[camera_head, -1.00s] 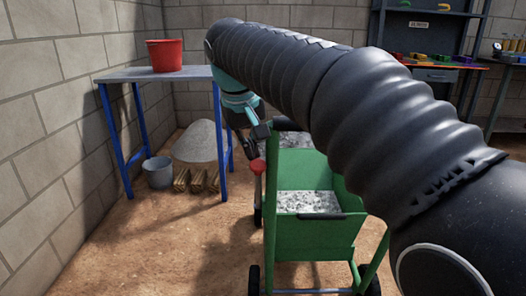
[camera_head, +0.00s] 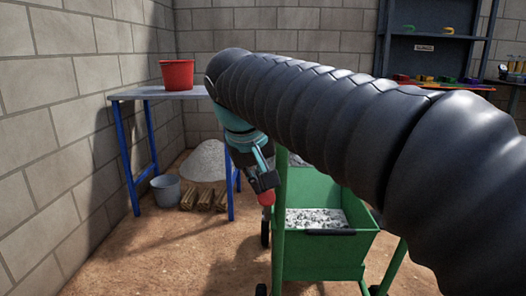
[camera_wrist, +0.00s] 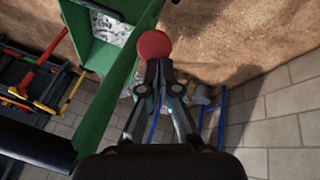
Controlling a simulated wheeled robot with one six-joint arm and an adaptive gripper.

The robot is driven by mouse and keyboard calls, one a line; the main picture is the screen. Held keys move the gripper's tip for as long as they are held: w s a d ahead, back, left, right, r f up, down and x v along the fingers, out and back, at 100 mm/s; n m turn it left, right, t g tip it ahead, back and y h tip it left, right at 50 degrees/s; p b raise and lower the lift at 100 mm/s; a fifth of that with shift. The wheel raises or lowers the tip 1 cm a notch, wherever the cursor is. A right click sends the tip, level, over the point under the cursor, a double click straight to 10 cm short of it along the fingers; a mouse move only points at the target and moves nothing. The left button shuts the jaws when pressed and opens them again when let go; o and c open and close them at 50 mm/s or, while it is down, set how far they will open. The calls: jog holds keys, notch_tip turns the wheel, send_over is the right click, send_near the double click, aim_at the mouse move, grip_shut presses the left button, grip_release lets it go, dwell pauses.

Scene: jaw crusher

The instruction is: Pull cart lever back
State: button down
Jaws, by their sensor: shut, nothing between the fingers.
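The green cart (camera_head: 320,255) stands on the dirt floor right of my gripper and holds grey gravel (camera_head: 316,218). The cart lever's red round knob (camera_head: 266,198) is beside the cart's left post, just under my gripper (camera_head: 265,184). In the wrist view the knob (camera_wrist: 154,44) sits right beyond the tips of my gripper (camera_wrist: 157,68). The fingers are closed together with nothing between them. They look close to the knob; I cannot tell whether they touch it. The lever's rod is mostly hidden.
A blue-legged table (camera_head: 155,96) with a red bucket (camera_head: 177,74) stands at left. A grey bucket (camera_head: 165,188), wooden blocks (camera_head: 203,199) and a sand pile (camera_head: 205,160) are near it. Block walls close the left and back. Open floor lies at front left.

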jog(key=w+a+p+v, duration=0.15)
jog(key=p+v, duration=0.45)
jog(key=v, duration=0.6)
notch_tip(320, 180, down, 12)
jog(key=s+d+n+y, duration=0.2)
jog(key=s, duration=0.1)
jog(key=s+d+f+m+p, duration=0.1)
jog(key=s+d+f+m, duration=0.1)
jog(key=d, duration=0.5)
jog(key=s+d+f+m+p, duration=0.1)
jog(key=s+d+f+m, duration=0.2)
jog(key=s+d, duration=0.2)
jog(key=s+d+f+m+h+p, duration=0.1)
jog(key=s+d+f+m, duration=0.1)
jog(key=d, duration=0.8)
jog(key=shift+s+f+t, duration=0.4)
jog(key=shift+s+f, duration=0.25)
jog(key=shift+s, duration=0.35)
